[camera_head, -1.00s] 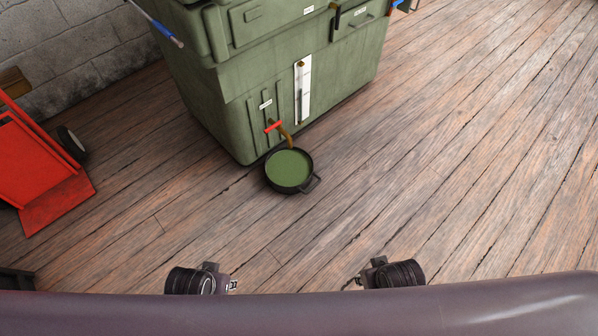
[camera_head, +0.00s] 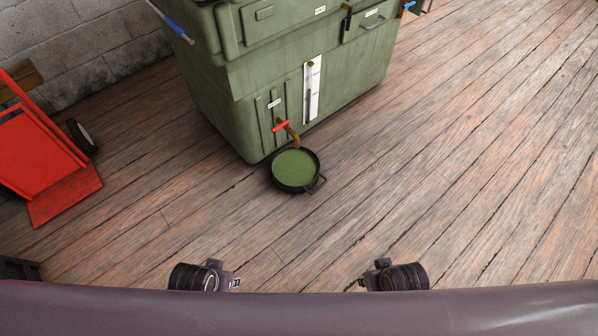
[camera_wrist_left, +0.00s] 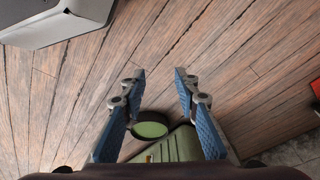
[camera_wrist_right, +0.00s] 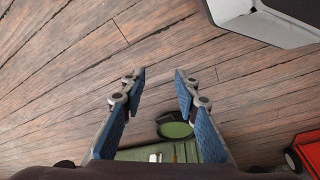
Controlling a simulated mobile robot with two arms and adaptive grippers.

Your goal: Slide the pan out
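The pan (camera_head: 297,170) is round and black with green liquid in it, on the wooden floor at the front foot of the green machine, under a brown spout with a red handle (camera_head: 281,126). A loop handle (camera_head: 316,185) sticks out at its lower right. The pan also shows beyond the fingers in the left wrist view (camera_wrist_left: 150,127) and the right wrist view (camera_wrist_right: 175,127). My left gripper (camera_wrist_left: 159,74) and my right gripper (camera_wrist_right: 159,75) are open and empty, with blue-padded fingers spread, apart from the pan. In the head view the fingertips are hardly seen.
The green machine (camera_head: 235,120) stands behind the pan, with a white gauge strip (camera_head: 312,88) on its front. A red cart (camera_head: 40,155) with a wheel is at the left, near the block wall (camera_head: 60,40). The plank floor (camera_head: 440,200) right of the pan is clear.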

